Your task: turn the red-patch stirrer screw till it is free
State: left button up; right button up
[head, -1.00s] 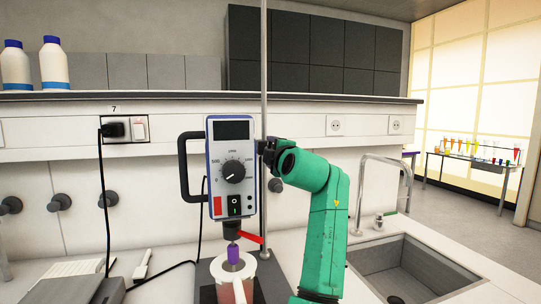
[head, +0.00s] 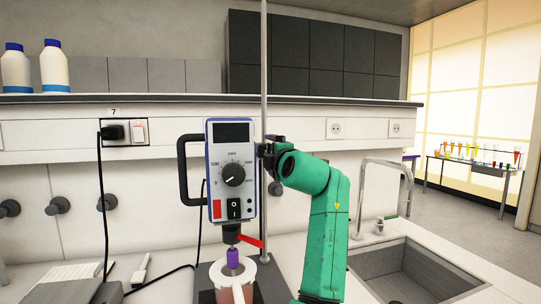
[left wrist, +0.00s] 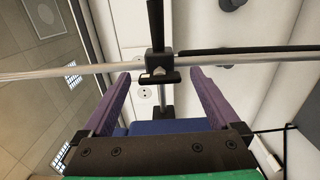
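The stirrer (head: 231,150) is a grey-and-blue box with a dial and a red patch (head: 216,210) on its front. It hangs upright beside a thin metal rod (head: 264,60). A black clamp (head: 267,150) sits on the rod at its right. I cannot see any finger touching the screw. My right gripper is out of view.
A beaker (head: 249,278) with a purple piece (head: 233,259) at its top stands under the stirrer. A sink (head: 405,268) with a tap (head: 365,185) lies to the right. A black cable (head: 101,200) runs down at the left. A shelf (head: 300,101) spans the wall.

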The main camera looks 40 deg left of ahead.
pick_arm(q)
jog(key=shift+d, duration=0.1)
jog(key=b+v, duration=0.4)
jog(key=v, duration=1)
jog(key=shift+d, duration=0.15)
jog(key=shift+s, duration=0.1)
